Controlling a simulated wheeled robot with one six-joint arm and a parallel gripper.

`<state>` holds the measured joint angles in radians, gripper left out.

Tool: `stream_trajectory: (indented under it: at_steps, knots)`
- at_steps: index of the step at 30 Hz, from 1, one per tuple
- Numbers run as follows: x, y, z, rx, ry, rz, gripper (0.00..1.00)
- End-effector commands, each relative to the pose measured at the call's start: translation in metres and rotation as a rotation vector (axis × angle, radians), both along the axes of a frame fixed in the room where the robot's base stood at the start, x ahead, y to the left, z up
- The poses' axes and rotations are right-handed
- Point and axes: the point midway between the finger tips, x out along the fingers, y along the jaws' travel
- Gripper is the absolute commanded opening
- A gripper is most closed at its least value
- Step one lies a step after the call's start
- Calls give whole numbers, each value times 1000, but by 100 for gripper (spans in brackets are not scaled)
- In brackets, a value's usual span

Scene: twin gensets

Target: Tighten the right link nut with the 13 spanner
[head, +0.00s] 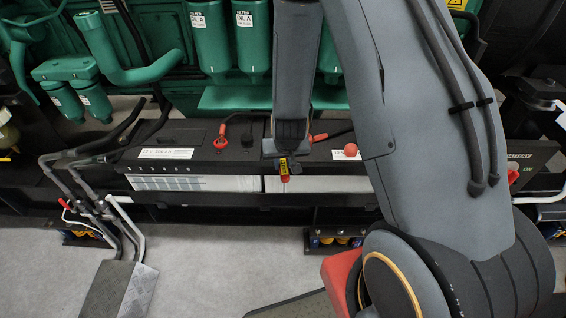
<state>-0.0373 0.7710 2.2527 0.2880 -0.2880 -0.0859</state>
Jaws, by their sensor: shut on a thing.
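My gripper (290,137) points down over the seam between two black batteries, near the middle of the picture. It is shut on a small dark piece with a yellow band and red end (286,169), which I take to be the spanner. Most of it is hidden or too small to make out, and no size mark is readable. The left battery (190,139) has a white label on top. The right battery (328,150) is partly behind my arm and has a red cap (350,150). The right link nut cannot be made out.
A red cable lug (220,142) and a dark cap (246,140) stand on the left battery. Green oil filters (207,38) rise behind. Bent grey pipes (72,172) and a tread-plate pedal (120,287) are at the left.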

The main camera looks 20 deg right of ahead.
Motion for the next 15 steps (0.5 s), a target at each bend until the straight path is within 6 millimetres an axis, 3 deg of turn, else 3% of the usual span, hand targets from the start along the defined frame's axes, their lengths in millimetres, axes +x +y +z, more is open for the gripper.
stream_trajectory:
  at_steps: [15]
  knots:
    - [6, 21, 2, 1, -2, -153, 0]
